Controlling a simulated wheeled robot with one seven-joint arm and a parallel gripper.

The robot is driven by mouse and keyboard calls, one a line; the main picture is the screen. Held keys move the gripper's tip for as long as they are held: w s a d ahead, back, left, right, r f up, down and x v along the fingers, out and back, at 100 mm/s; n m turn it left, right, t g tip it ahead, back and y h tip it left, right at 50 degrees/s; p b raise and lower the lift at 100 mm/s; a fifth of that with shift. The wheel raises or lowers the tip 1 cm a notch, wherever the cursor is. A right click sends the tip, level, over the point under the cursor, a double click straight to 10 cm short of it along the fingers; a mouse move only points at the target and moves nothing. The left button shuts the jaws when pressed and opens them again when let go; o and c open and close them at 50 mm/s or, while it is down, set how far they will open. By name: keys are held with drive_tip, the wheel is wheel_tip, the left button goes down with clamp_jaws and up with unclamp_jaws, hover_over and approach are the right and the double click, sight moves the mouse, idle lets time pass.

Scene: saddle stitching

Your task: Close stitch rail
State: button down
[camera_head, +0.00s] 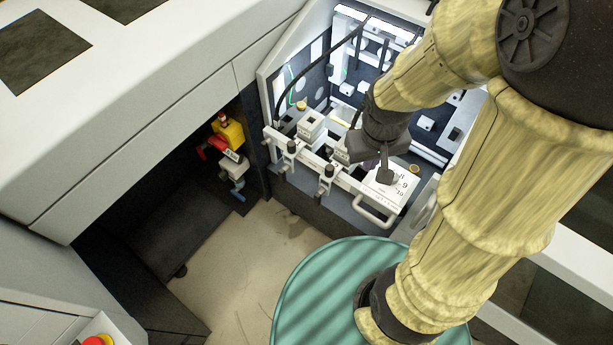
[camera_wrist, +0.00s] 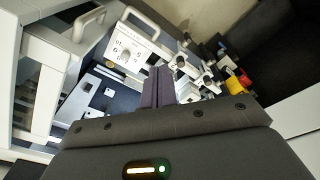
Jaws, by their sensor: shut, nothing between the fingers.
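The stitch rail (camera_head: 345,181) is a pale bar with clamp-like blocks and knobs, running along the front of the lit machine bay. At its right end are a white plate with dark numbers (camera_head: 402,190) and a pale handle (camera_head: 373,213). The wrist view shows the same handle (camera_wrist: 143,20) and numbered plate (camera_wrist: 127,48). My gripper (camera_head: 385,177) is over the plate's left part, behind the handle; I cannot tell whether it touches. Its fingers (camera_wrist: 158,72) are shut together with nothing between them. My gripper and wrist hide part of the rail.
The machine bay (camera_head: 318,75) has pale side walls and a black cable. Red and yellow valve-like parts (camera_head: 229,133) sit left of the rail in a dark recess. Open floor (camera_head: 235,265) lies in front. A red button (camera_head: 98,341) is at lower left.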

sight(312, 167)
drive_tip(key=w+a+f+n+h+b, duration=0.1)
drive_tip(key=a+f+n+h+b, duration=0.2)
drive_tip(key=f+n+h+b, duration=0.65)
drive_tip(key=w+a+f+n+b, duration=0.15)
drive_tip(key=f+n+b, duration=0.4)
drive_tip(key=f, duration=0.95)
drive_tip(key=w+a+f+n+t+b, duration=0.2)
drive_tip(key=a+f+n+t+b, duration=0.3)
drive_tip(key=a+t+b, duration=0.1)
drive_tip(key=w+a+f+n+t+h+b, duration=0.1)
drive_tip(key=w+a+f+n+t+b, duration=0.1)
drive_tip(key=a+f+n+t+b, duration=0.4)
drive_tip(key=a+b, duration=0.2)
drive_tip(key=a, duration=0.3)
drive_tip(key=shift+w+a+t, duration=0.15)
drive_tip(key=shift+w+t, duration=0.25)
drive_tip(key=shift+f, duration=0.1)
drive_tip(key=b+x, duration=0.1)
drive_tip(key=x, duration=1.3)
drive_tip(key=shift+w, duration=0.1)
